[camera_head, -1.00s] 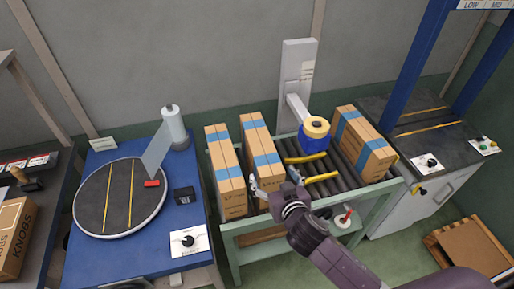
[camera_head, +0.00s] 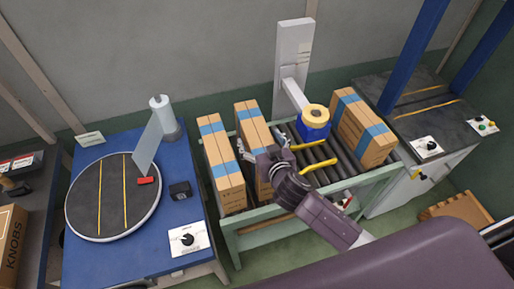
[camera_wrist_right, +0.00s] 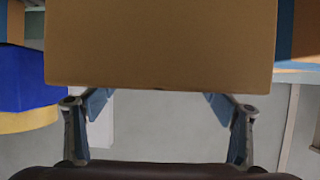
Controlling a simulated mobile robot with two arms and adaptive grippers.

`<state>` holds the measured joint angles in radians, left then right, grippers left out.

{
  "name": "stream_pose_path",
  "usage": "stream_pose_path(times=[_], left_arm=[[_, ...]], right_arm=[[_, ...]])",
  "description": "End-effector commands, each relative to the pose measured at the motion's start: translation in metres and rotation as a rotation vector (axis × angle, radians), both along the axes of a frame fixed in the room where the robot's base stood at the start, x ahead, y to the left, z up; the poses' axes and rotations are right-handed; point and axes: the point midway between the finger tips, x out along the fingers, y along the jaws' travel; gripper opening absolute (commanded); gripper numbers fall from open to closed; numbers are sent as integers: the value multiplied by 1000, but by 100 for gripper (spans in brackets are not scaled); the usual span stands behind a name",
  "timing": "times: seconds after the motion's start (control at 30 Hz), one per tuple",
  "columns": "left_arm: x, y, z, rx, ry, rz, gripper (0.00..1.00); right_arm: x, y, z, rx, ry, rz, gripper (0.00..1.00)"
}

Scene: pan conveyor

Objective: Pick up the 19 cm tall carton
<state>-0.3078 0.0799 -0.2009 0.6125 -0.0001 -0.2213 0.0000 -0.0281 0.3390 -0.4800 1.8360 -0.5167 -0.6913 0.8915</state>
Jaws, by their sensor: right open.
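Three brown cartons with blue tape stand upright on the roller conveyor (camera_head: 322,168): a left carton (camera_head: 222,170), a middle carton (camera_head: 250,118) and a right carton (camera_head: 362,128). I cannot tell from print which is 19 cm tall. My right gripper (camera_head: 262,148) is open at the middle carton, its fingers towards the carton's two sides, and it hides part of the carton. In the right wrist view, a plain carton face (camera_wrist_right: 160,45) fills the top centre, just beyond the spread fingers (camera_wrist_right: 160,100). Contact is not clear. My left gripper is out of view.
A tape dispenser with a yellow roll (camera_head: 314,115) stands between the middle and right cartons. The left carton is close beside the middle one. A blue table (camera_head: 95,255) with a round turntable (camera_head: 113,205) is at the left. A grey cabinet (camera_head: 440,165) is at the right.

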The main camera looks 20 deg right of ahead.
Motion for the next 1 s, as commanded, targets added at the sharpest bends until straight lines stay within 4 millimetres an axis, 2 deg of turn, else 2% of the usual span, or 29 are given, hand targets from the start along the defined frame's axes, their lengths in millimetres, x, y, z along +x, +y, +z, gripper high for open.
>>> stream_pose_path(times=[0.1, 0.3, 0.67, 1.0], left_arm=[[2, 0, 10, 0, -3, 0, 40], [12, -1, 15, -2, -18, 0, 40], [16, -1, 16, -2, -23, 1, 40], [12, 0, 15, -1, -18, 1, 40]], right_arm=[[14, -2, -3, -5, -1, 0, 78], [33, -2, -13, -2, -1, 1, 78], [37, -2, -16, -2, -1, 1, 78], [37, -2, -16, -2, -1, 1, 41]])
